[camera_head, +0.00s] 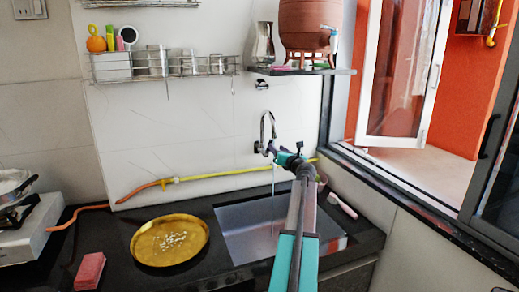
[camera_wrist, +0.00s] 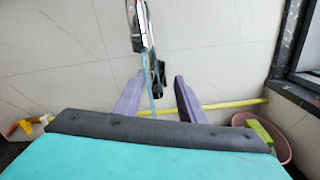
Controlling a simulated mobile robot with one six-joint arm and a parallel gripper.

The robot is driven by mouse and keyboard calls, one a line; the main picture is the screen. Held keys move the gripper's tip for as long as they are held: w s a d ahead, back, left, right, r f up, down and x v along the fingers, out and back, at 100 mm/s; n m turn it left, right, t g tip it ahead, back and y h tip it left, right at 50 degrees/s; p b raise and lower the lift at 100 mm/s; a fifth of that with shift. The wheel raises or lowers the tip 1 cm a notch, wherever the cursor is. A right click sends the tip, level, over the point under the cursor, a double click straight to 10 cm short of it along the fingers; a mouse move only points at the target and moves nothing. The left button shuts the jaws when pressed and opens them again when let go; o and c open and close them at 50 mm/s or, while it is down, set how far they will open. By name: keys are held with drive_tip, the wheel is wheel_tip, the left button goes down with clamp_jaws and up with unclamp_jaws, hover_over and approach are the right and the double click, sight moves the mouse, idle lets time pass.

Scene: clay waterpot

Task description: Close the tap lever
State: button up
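The chrome wall tap (camera_head: 266,128) has a curved spout over the sink (camera_head: 245,228). A thin stream of water (camera_head: 273,205) runs from it. My gripper (camera_head: 282,154) is right at the tap's base. In the wrist view, its two purple fingers are spread, and my gripper (camera_wrist: 157,85) is open. The tap (camera_wrist: 140,30) appears ahead, with its dark lower part between or just beyond the fingertips. Contact cannot be told. The lever is hard to make out and partly hidden by my gripper in the head view.
A clay waterpot (camera_head: 305,28) with its own small tap stands on a shelf (camera_head: 300,71) above. A yellow hose (camera_head: 225,173) runs along the wall. A golden plate (camera_head: 143,247) lies left of the sink. An open window (camera_head: 395,75) is at right.

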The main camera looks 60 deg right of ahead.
sight(270, 142)
drive_tip(key=shift+p+x, duration=0.55)
drive_tip(key=shift+x, duration=3.85)
clamp_jaws()
